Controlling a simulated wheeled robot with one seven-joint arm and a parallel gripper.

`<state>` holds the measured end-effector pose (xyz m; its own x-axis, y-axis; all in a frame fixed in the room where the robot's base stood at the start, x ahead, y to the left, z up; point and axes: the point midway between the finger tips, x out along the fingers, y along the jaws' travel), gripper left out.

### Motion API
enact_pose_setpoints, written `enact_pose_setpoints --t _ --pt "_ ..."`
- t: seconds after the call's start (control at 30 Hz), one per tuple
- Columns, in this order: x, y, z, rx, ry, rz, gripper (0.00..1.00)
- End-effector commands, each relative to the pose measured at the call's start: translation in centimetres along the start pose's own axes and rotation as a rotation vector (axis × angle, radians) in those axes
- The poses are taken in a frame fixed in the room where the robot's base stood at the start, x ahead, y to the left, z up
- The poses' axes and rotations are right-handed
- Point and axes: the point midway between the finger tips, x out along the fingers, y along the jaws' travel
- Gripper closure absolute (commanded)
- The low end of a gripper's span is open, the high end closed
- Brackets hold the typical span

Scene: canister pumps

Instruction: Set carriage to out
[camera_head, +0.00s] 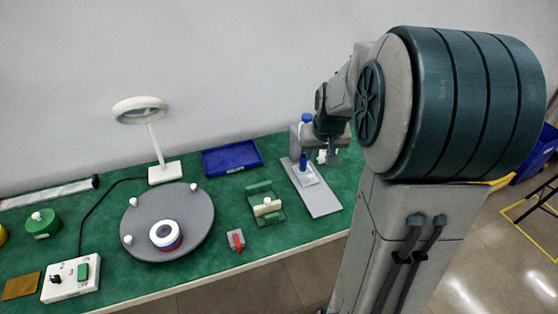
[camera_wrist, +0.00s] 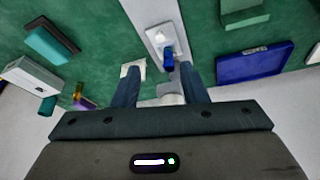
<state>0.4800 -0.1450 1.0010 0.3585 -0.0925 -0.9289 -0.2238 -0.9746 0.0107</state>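A grey press-like stand (camera_head: 318,195) with a flat base plate and an upright post is at the right end of the green table. A small white block (camera_head: 306,178) sits on its plate, with a blue part (camera_head: 303,162) above it. Which part is the carriage, I cannot tell for sure. My gripper (camera_head: 331,156) is beside the post, partly hiding the stand. In the wrist view my gripper (camera_wrist: 160,68) is open, its two dark fingers spread. The stand's blue part (camera_wrist: 168,58) and pale plate (camera_wrist: 152,12) show between and beyond them; I see no contact.
A blue tray (camera_head: 231,158), a green fixture (camera_head: 265,205) with a cream block, and a red-handled clamp (camera_head: 236,240) are left of the stand. A grey turntable (camera_head: 190,235), a lamp (camera_head: 142,110) and a switch box (camera_head: 70,278) stand further left.

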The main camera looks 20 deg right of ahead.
Motion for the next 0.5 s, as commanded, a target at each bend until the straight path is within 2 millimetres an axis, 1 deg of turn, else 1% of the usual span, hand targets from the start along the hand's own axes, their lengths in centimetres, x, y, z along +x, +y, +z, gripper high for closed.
enact_pose_setpoints --t 0.03,0.13,0.27,0.33,0.5 --pt "0.8 0.7 -0.4 0.013 0.004 -0.001 0.61" --pt "1.5 1.1 -1.0 0.019 0.011 -0.004 0.61" --pt "2.3 0.9 -1.2 0.014 0.013 -0.007 0.61" --pt "3.0 0.6 -1.2 0.009 0.011 -0.009 0.61" --pt "5.8 0.1 -1.2 0.001 0.009 -0.014 0.61"
